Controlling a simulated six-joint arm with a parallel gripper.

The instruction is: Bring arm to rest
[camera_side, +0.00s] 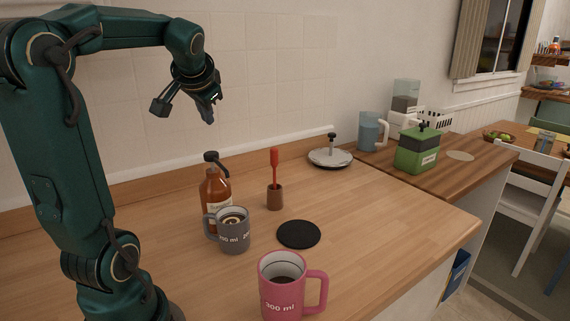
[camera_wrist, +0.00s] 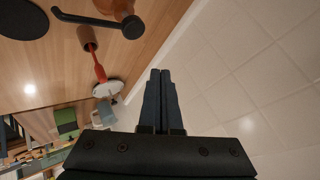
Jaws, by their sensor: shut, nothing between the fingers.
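My gripper (camera_side: 207,112) hangs in the air above the back of the wooden counter (camera_side: 370,230), close to the tiled wall, with nothing near its fingertips. In the wrist view the two dark fingers of my gripper (camera_wrist: 160,75) lie side by side, shut and empty. My arm is raised and bent at the left of the side view.
Below stand an amber pump bottle (camera_side: 214,190), a grey mug (camera_side: 233,236), a red-handled tool in a brown holder (camera_side: 275,196), a black coaster (camera_side: 298,234) and a pink mug (camera_side: 281,290).

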